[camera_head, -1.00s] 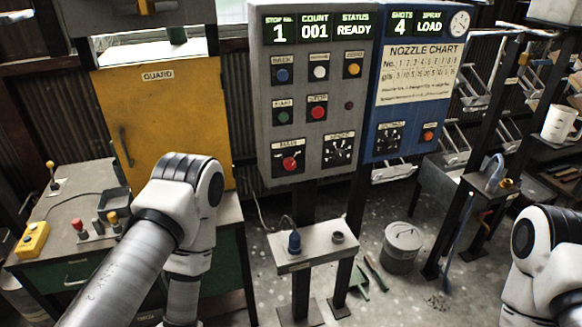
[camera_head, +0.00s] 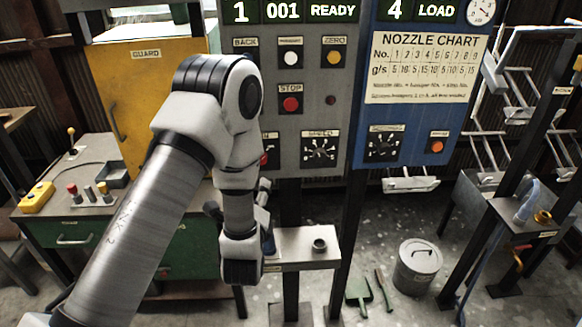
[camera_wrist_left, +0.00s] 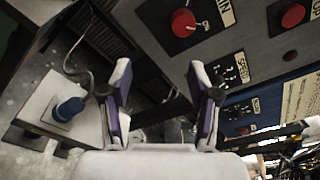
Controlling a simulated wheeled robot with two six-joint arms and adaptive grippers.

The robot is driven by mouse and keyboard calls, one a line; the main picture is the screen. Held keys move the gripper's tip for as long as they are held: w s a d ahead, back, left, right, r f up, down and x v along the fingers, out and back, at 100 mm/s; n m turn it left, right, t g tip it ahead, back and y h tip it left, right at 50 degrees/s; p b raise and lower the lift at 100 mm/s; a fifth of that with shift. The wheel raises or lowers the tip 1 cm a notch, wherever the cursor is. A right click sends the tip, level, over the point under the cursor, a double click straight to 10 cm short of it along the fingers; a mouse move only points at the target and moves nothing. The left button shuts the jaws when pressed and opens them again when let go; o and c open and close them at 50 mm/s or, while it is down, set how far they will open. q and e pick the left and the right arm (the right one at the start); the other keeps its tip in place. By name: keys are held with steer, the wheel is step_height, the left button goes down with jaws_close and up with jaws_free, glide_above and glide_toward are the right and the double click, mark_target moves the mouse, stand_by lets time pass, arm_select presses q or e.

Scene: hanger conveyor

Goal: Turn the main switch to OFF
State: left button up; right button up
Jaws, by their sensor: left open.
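The main switch is a red knob (camera_wrist_left: 183,22) on a dark plate on the grey control panel (camera_head: 346,110). Its label is cut off in the left wrist view, with only "IN" readable. In the head view my left arm covers most of the switch, leaving a sliver of red (camera_head: 264,160). My left gripper (camera_wrist_left: 160,78) is open and empty. Its two fingers are spread below the knob in the left wrist view, apart from it. In the head view the gripper is mostly hidden behind my arm. My right gripper is not in view.
A red stop button (camera_head: 291,104) and a speed dial (camera_head: 319,150) sit close to the switch. A small stand (camera_head: 305,240) with a blue plug (camera_wrist_left: 70,107) and cable is below the panel. A yellow guard cabinet (camera_head: 150,90) stands left. A bucket (camera_head: 416,268) stands on the floor.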

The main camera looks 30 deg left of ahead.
arm_select(q)
steer(key=w+a+r+p, duration=0.1)
steer(key=w+a+r, duration=0.2)
steer(key=w, duration=0.5)
steer(key=shift+a+n+t+p, duration=0.3)
steer(key=shift+a+t+p, duration=0.1)
steer(key=shift+a, duration=0.1)
steer(key=shift+d+r, duration=0.1)
steer(key=c, duration=1.2)
